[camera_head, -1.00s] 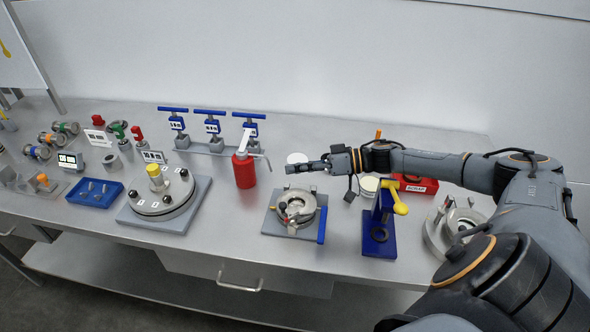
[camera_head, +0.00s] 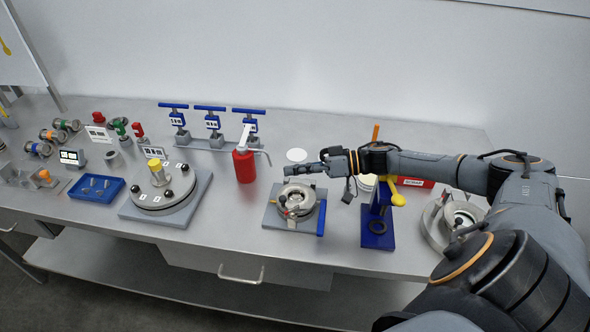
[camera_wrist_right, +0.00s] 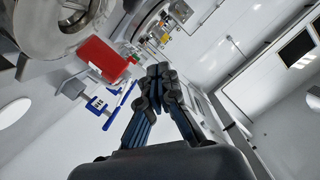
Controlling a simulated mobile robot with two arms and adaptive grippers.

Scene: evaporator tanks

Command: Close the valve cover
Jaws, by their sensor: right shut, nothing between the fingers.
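Which fixture carries the valve cover I cannot say for sure. A small round metal valve fixture (camera_head: 297,203) sits on a grey plate with a blue bar at its right edge. A larger round lid with a yellow knob (camera_head: 160,190) lies on a grey base to the left. My right gripper (camera_head: 290,170) is shut and empty, just above and behind the small valve fixture, apart from it as far as I can tell. In the right wrist view its fingers (camera_wrist_right: 158,72) are together. My left gripper is not in view.
A red pump bottle (camera_head: 244,166) stands left of my right gripper. A blue stand with a yellow handle (camera_head: 379,230) is to the right, with a red box behind it. A blue tray (camera_head: 96,188) is at left. The bench front centre is clear.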

